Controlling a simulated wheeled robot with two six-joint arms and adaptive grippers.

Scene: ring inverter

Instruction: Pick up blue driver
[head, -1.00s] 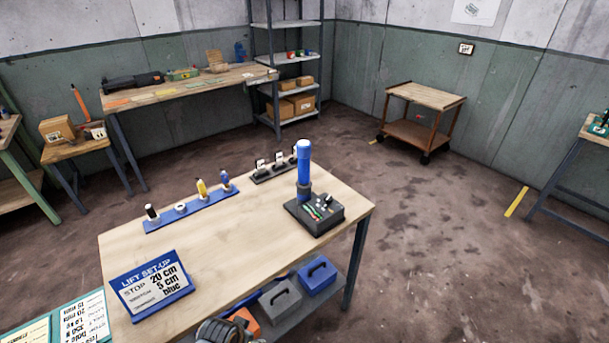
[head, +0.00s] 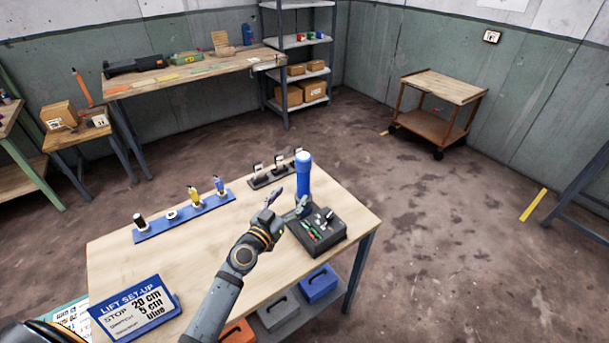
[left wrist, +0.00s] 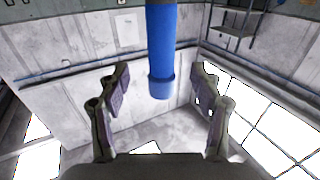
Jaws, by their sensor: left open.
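A small blue-handled driver (head: 219,186) stands upright at the right end of the blue rack (head: 184,219), beside a yellow one (head: 194,196). My left gripper (head: 287,202) is over the table, right of the rack, in front of a tall blue post (head: 304,177). Its fingers are spread and empty. In the left wrist view the post (left wrist: 161,45) shows between and beyond the open fingers (left wrist: 162,80); whether they touch it I cannot tell. The blue driver is not seen in that view. My right gripper is not in view.
The post stands at a dark box (head: 318,236) with small coloured parts. Black holders (head: 268,178) stand behind. A black piece (head: 140,222) and a white ring (head: 171,214) sit on the rack. A set-up sign (head: 135,308) stands front left. The table's middle left is clear.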

